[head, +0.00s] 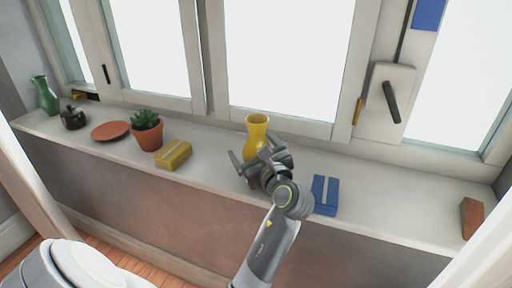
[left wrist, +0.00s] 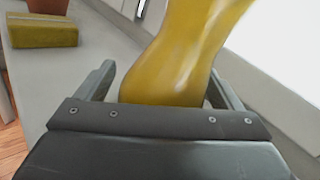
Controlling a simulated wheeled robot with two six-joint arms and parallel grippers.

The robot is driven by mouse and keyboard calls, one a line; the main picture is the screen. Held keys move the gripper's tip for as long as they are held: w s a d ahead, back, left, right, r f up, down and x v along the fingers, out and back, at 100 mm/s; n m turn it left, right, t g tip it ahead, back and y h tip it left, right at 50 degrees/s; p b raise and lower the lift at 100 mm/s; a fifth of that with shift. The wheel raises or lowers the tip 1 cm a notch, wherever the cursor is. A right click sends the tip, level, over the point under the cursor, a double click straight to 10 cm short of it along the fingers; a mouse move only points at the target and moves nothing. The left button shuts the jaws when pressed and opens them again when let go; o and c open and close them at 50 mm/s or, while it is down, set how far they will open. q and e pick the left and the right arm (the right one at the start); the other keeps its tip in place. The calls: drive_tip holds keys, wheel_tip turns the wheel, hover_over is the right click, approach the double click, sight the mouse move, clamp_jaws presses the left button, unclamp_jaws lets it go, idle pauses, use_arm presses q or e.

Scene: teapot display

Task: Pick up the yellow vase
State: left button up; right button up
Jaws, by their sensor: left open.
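The yellow vase (head: 256,133) stands upright on the white window sill, near the middle. In the left wrist view the vase (left wrist: 178,62) is large and close, with its lower body between the two fingers. My left gripper (head: 260,164) is open around the vase, with one finger on each side. In the left wrist view a gap shows between the left finger and the vase; the right finger is partly behind the vase, so contact there cannot be told. The vase's base is hidden by the gripper. My right gripper is not in view.
Left of the vase on the sill (head: 330,165) are a yellow block (head: 173,156), a potted succulent (head: 147,131), a terracotta plate (head: 110,131), a dark pot (head: 73,118) and a green vase (head: 45,95). A blue block (head: 325,195) and a brown block (head: 471,217) lie to the right. Windows stand behind.

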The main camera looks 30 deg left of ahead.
use_arm(q)
drive_tip(key=shift+c, duration=0.5)
drive_tip(key=c, duration=0.9)
drive_tip(key=shift+c, duration=1.3)
drive_tip(key=shift+r, duration=0.2)
